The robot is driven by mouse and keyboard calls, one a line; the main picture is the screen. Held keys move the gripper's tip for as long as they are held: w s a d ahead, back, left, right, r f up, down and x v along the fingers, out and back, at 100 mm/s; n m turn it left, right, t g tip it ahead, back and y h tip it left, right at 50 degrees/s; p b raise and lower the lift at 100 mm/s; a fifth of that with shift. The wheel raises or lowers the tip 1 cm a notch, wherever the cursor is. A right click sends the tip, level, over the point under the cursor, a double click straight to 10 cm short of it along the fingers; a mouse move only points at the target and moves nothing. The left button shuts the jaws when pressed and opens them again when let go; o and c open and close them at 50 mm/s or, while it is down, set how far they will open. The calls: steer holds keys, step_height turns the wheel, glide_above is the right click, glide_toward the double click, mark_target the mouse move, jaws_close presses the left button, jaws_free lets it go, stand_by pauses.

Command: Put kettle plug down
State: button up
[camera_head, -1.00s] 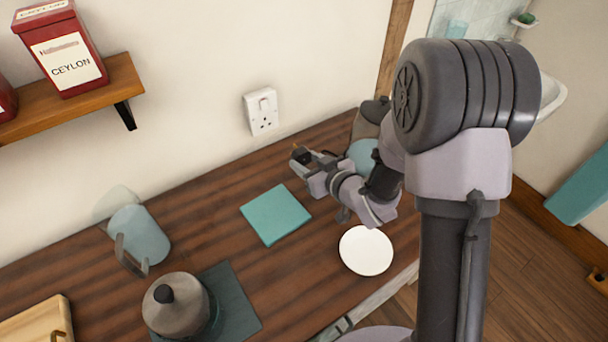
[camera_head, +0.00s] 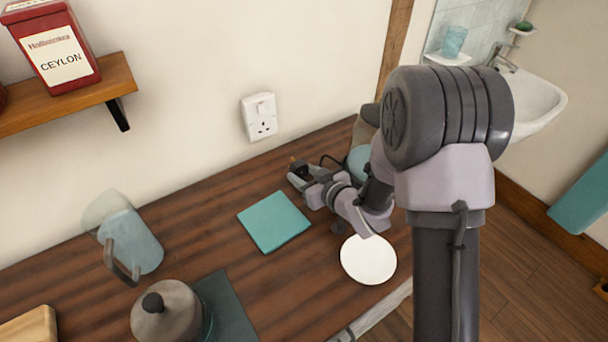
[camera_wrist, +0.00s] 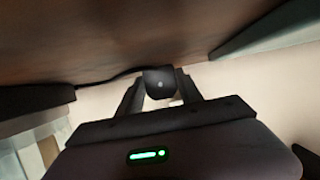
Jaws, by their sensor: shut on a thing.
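The kettle plug (camera_wrist: 158,84), a small black block, is held between the two fingers of my gripper (camera_wrist: 160,92). In the head view my gripper (camera_head: 301,173) is low over the wooden counter, just right of the teal mat, with the dark plug at its tip. A dark cord loops behind the fingers. Whether the plug touches the counter I cannot tell. A grey and pale blue vessel (camera_head: 359,158), perhaps the kettle, stands behind my arm and is mostly hidden.
The wooden counter (camera_head: 190,215) carries a teal square mat (camera_head: 273,221), a white plate (camera_head: 368,260), a glass jug (camera_head: 134,240) and a lidded grey pot (camera_head: 172,318). A white socket (camera_head: 260,117) is on the wall. Bare counter lies left of the teal mat.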

steer(key=shift+s+f, duration=0.1)
steer(key=o, duration=1.4)
steer(key=shift+f, duration=0.15)
steer(key=shift+r+p, duration=0.3)
steer(key=shift+p, duration=0.05)
steer(key=shift+d+r+p, duration=0.1)
steer(key=shift+r+p, duration=0.55)
steer(key=shift+p, duration=0.15)
steer(key=p+v, duration=0.1)
steer(key=v, duration=0.5)
steer(key=shift+s+d, duration=0.25)
steer(key=shift+s, duration=0.05)
steer(key=shift+s+d, duration=0.1)
steer(key=shift+s, duration=0.1)
